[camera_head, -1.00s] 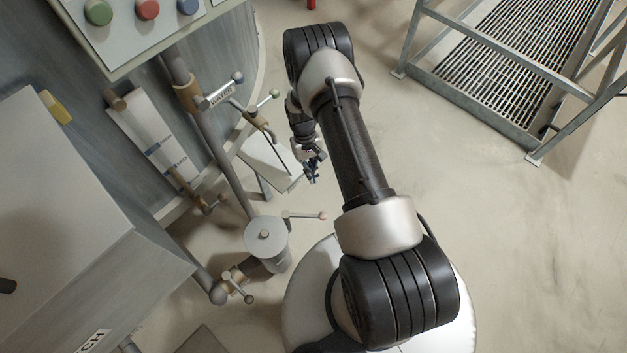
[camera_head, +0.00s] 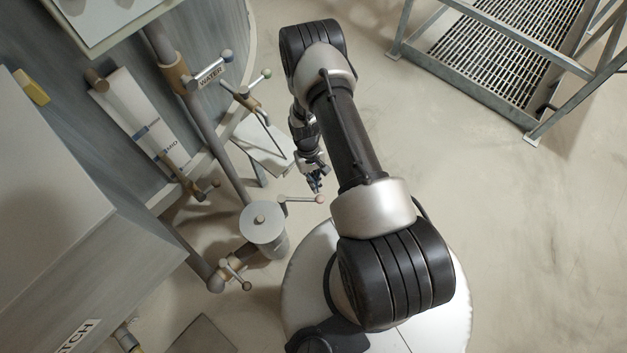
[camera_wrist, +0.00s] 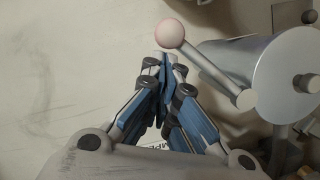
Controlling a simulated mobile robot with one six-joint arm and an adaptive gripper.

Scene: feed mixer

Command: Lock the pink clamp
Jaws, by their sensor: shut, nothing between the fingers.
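The pink clamp is a metal lever with a pale pink ball at its end (camera_head: 319,199), fixed to a grey round-topped canister (camera_head: 263,222) on the pipework. In the head view the lever points right, toward my gripper (camera_head: 316,186). My gripper is shut and empty, with its fingertips close to the ball. In the wrist view the pink ball (camera_wrist: 169,33) is just beyond my fingertips (camera_wrist: 164,58), and the lever runs down right to its pivot on the canister (camera_wrist: 277,75). I cannot tell whether the fingertips touch the ball.
A cross-handled valve (camera_head: 233,272) sits below the canister. A metal step frame (camera_head: 480,60) stands at upper right. The floor on the right is clear.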

